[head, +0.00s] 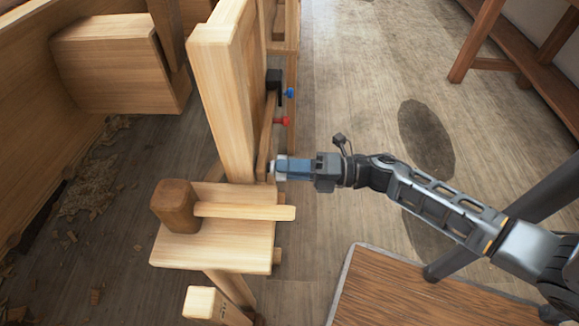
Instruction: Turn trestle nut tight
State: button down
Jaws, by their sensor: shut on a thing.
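My gripper (275,169) reaches in from the right and is level with the side of the wooden trestle (224,90). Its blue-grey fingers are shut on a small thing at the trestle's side. I take this to be the trestle nut, but the fingers hide nearly all of it. How far it is turned cannot be told. A blue knob (289,92) and a red knob (283,121) stick out from the trestle's side, farther back and apart from my gripper.
Wood shavings (92,183) lie on the floor at left. A brown-topped platform (420,295) is at lower right. Open floor (345,90) lies right of the trestle.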

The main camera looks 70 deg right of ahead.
jog(key=c, duration=1.2)
grip_release()
jog(key=shift+o, duration=0.2)
jog(key=v, duration=0.7)
jog(key=shift+s, duration=0.35)
jog(key=shift+d, duration=0.1)
